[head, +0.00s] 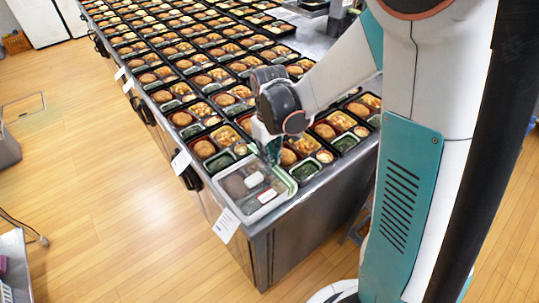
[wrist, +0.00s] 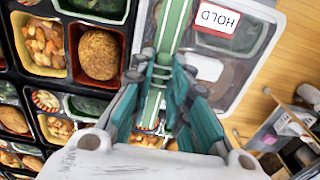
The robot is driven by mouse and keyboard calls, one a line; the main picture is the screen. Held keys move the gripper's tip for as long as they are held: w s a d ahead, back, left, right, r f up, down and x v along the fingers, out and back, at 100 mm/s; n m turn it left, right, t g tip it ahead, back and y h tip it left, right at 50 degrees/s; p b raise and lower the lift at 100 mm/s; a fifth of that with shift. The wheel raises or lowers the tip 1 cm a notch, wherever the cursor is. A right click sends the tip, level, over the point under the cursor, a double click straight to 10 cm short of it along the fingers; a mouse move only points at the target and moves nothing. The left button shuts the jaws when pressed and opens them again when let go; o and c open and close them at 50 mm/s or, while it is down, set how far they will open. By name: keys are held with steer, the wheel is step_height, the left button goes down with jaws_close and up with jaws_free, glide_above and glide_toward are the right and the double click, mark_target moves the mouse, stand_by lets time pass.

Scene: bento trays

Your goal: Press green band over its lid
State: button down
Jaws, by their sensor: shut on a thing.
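The clear-lidded bento tray (head: 263,209) sits at the near corner of the counter, with white-and-red labels on its lid. In the wrist view the lid (wrist: 238,60) bears a label reading HOLD (wrist: 217,19). The green band (wrist: 175,22) runs as a striped strip along the lid's left edge and passes between my fingers. In the head view the band (head: 285,181) shows along the lid's right side. My gripper (wrist: 163,88) is shut on the band, pointing down at the lid edge. The fingers hide part of the band; I cannot tell how firmly it sits.
Open bento trays (head: 215,90) fill the counter in rows behind and beside the lidded one, close to my gripper. White paper tags (head: 226,225) hang at the counter's left edge. The wooden floor (head: 110,200) is open to the left. A bin (wrist: 280,128) shows at the wrist view's right.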

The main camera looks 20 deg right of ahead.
steer(key=shift+f, duration=0.2)
steer(key=shift+f+b, duration=0.4)
steer(key=shift+b, duration=0.1)
steer(key=shift+f+b, duration=1.05)
steer(key=shift+f, duration=0.05)
stand_by(0.5)
steer(key=c, duration=0.9)
jaws_free()
steer(key=shift+r, duration=0.1)
steer(key=shift+r+p, duration=2.9)
steer(key=shift+r, duration=1.1)
